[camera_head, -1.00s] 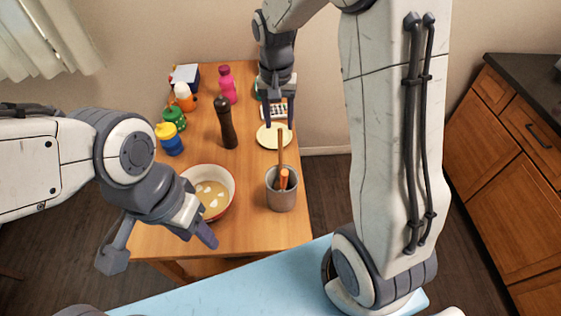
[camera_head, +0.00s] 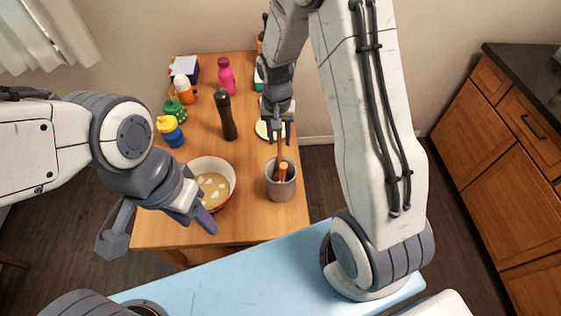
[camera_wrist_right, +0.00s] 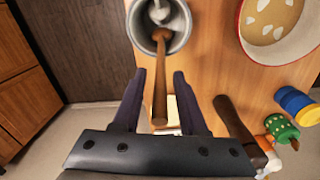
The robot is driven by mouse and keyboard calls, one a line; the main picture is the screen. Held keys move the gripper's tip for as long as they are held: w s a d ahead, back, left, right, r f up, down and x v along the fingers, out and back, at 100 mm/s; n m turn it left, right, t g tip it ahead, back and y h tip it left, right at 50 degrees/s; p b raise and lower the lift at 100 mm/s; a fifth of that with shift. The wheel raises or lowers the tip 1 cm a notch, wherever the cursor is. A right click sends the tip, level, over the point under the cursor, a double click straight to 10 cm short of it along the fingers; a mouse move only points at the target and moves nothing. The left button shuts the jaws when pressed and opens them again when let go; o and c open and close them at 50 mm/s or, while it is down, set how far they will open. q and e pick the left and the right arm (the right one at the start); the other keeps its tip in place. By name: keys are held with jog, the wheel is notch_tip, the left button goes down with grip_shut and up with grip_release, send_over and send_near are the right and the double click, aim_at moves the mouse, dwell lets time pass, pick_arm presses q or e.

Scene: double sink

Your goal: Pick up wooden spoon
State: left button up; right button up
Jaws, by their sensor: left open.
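The wooden spoon (camera_head: 280,148) stands in a grey metal pot (camera_head: 281,188) near the table's front right corner. Its long brown handle also shows in the right wrist view (camera_wrist_right: 161,85), leaning out over the pot's rim. My right gripper (camera_head: 279,138) is above the pot and points down. In the right wrist view its open fingers are on either side of the handle, with a gap on both sides. My left gripper (camera_head: 160,232) is open and empty, left of and in front of the bowl, apart from the spoon.
A dark pepper mill (camera_head: 226,116), a pink bottle (camera_head: 227,76), a blue-yellow jar (camera_head: 170,132) and a pale plate (camera_head: 262,131) stand behind.

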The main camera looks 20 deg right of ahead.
grip_shut()
jog(key=shift+r, duration=0.15)
